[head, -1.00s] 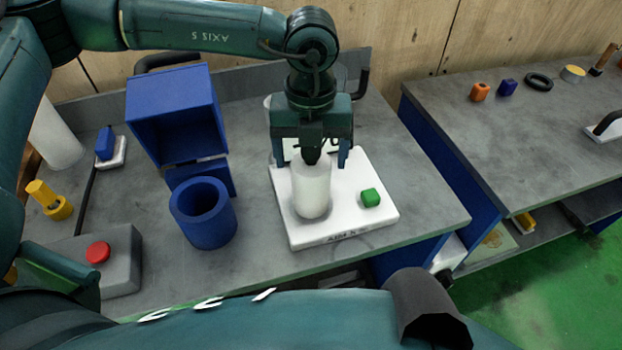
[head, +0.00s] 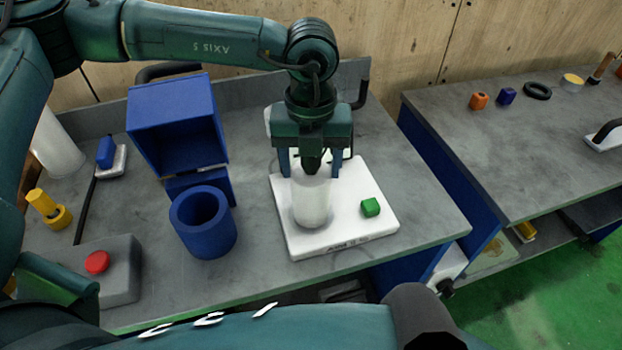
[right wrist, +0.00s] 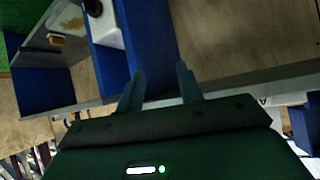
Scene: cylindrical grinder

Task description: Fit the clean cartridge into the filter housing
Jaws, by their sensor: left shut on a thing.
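A white cylindrical cartridge (head: 311,203) stands upright on a white tray (head: 350,240) in the head view. My left gripper (head: 311,168) points down over it and is shut on its upper end; the fingers partly hide the top. The blue round housing (head: 203,230), open at the top and apparently empty, stands on the bench to the left of the tray. My right gripper (right wrist: 158,85) shows in the right wrist view, its two fingers apart with nothing between them.
A blue open box (head: 175,120) stands behind the housing. A grey block with a red button (head: 97,262) is at the front left. A second bench (head: 520,140) stands to the right.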

